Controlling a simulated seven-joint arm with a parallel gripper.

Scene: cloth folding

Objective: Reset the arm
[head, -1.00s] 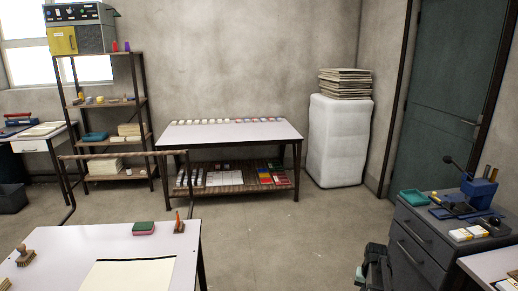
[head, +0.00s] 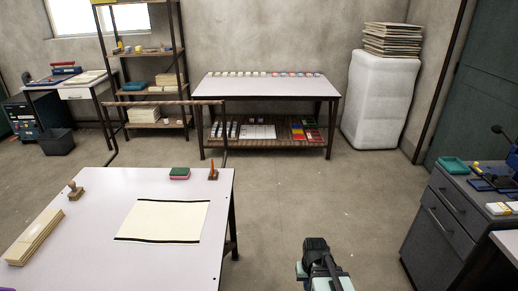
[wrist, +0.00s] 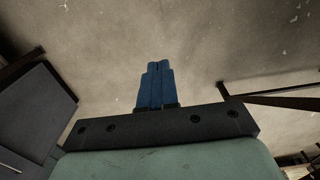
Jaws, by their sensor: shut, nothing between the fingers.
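My gripper (wrist: 154,70) shows in the wrist view with its two blue fingers side by side and shut, nothing between them. Bare concrete floor lies beyond the fingertips. In the head view, part of my arm stands at the lower middle, right of the white table and apart from it; the fingers cannot be made out there. A cream cloth (head: 165,218) with dark bands along its far and near edges lies flat on the white table (head: 100,240).
A green and pink sponge (head: 180,173), an orange-tipped tool (head: 213,172), a wooden-handled stamp (head: 75,191) and wooden strips (head: 36,236) lie on the table. A grey drawer cabinet (head: 448,215) stands at the right. Open floor (head: 290,205) lies between.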

